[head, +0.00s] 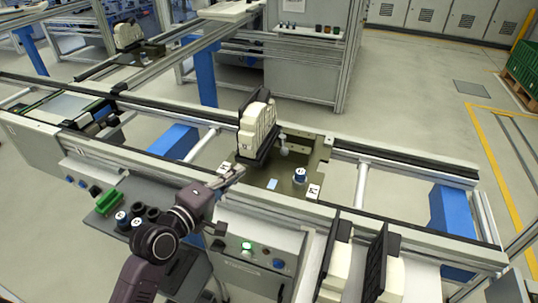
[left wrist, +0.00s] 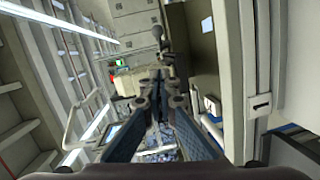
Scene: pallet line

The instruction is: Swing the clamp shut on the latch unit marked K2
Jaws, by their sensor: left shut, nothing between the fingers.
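On the olive pallet (head: 258,182) stands a cream block unit in a black frame (head: 258,122), tilted upright. A small label on its lower front is too small to read, so I cannot confirm the K2 mark. Just right of it a pale lever with a round knob (head: 284,143) stands up from the pallet. A knob on a stem (left wrist: 157,33) also shows ahead of the fingers in the left wrist view. My left gripper (head: 238,174) is shut and empty at the pallet's front left edge, left of the lever; its fingers (left wrist: 158,88) meet in the wrist view.
A blue-and-white round piece (head: 300,175) sits on the pallet's right. Conveyor rails run in front and behind. Black brackets with cream parts (head: 340,265) stand at lower right. A green tray (head: 107,201) and dark cups lie on the left shelf. A green button (head: 246,245) is lit.

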